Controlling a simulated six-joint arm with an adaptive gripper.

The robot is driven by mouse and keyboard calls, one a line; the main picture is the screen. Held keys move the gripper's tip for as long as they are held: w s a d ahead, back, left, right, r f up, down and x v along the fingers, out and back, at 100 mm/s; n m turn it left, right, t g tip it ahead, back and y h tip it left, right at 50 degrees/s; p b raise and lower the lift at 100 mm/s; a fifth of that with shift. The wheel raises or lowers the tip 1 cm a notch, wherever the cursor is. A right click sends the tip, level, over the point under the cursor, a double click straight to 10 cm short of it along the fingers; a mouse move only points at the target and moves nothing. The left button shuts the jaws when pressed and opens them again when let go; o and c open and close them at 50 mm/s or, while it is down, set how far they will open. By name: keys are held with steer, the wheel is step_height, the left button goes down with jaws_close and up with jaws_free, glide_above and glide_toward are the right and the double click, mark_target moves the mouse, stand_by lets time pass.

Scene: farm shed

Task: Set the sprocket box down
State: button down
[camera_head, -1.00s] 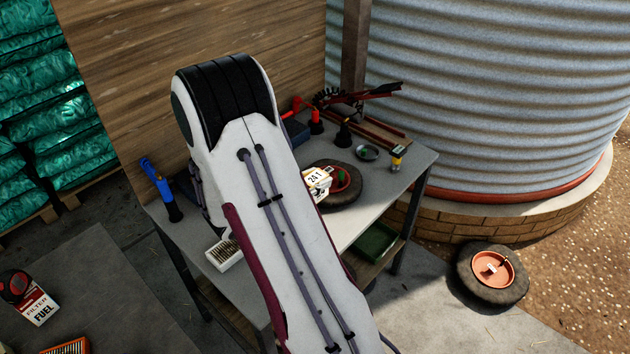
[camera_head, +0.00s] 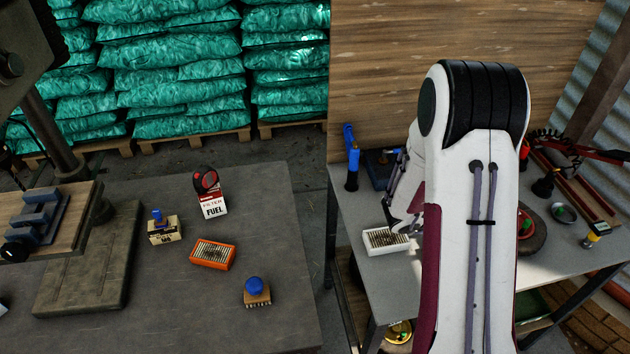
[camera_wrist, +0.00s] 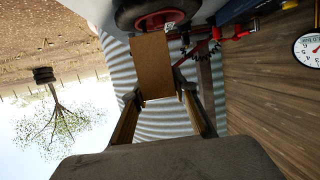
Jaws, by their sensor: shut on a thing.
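In the wrist view a plain brown box (camera_wrist: 151,65), which I take to be the sprocket box, sits between the two fingers of my gripper (camera_wrist: 155,92). The gripper is shut on it, with a finger along each side. Only one bare face of the box shows there, so its label is hidden. In the head view my own arm covers the gripper and the box. What lies directly under the box cannot be told.
The left bench (camera_head: 200,310) holds a fuel filter box (camera_head: 213,207), a small box with a blue-topped item (camera_head: 164,230), an orange tray (camera_head: 213,254) and a blue-knobbed block (camera_head: 257,291). A drill press stands left. The right bench holds a white tray (camera_head: 386,241) and a tyre (camera_head: 537,231).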

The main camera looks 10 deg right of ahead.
steer(key=w+a+r+n+t+y, duration=0.35)
steer(key=w+a+n+t, duration=0.5)
steer(key=w+a, duration=0.4)
steer(key=w+a+r+n+t+y, duration=0.1)
steer(key=w+a+n+t+y, duration=0.25)
steer(key=a, duration=0.75)
steer(key=w+a+r+n+t+y, duration=0.1)
steer(key=w+a+n+y, duration=0.25)
steer(key=a+y, duration=0.5)
steer(key=w+a+f, duration=0.5)
steer(key=w+a, duration=0.5)
steer(key=w+a+f+n, duration=0.1)
steer(key=w+a+f, duration=0.5)
steer(key=w+a, duration=0.5)
steer(key=shift+a+f+h, duration=0.25)
steer(key=shift+h, duration=0.2)
